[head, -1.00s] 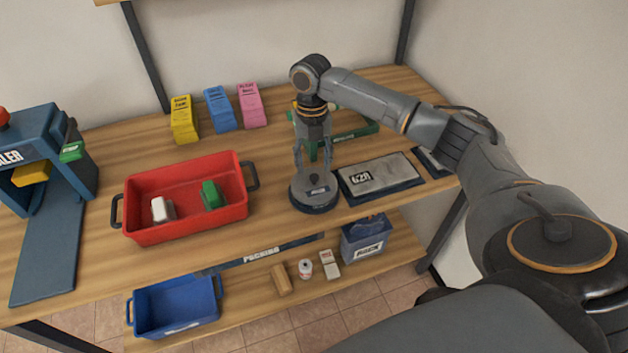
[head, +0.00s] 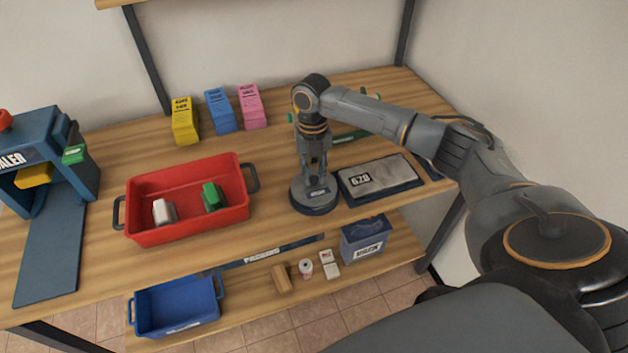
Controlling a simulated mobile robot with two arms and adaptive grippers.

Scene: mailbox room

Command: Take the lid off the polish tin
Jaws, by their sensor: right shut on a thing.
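The polish tin (head: 314,207) is a round, dark grey-blue tin with a small pale label, standing on the wooden bench right of the red bin. Its lid is on, as far as I can see. My right gripper (head: 315,181) points straight down over the tin and is shut on the knob in the middle of the lid. The fingers mostly hide the knob. My left gripper is not in this view.
A red bin (head: 130,192) with a white and a green item stands left of the tin. A grey scale (head: 380,178) sits close on its right. A green object lies behind my arm. Yellow, blue and pink stacks stand at the back.

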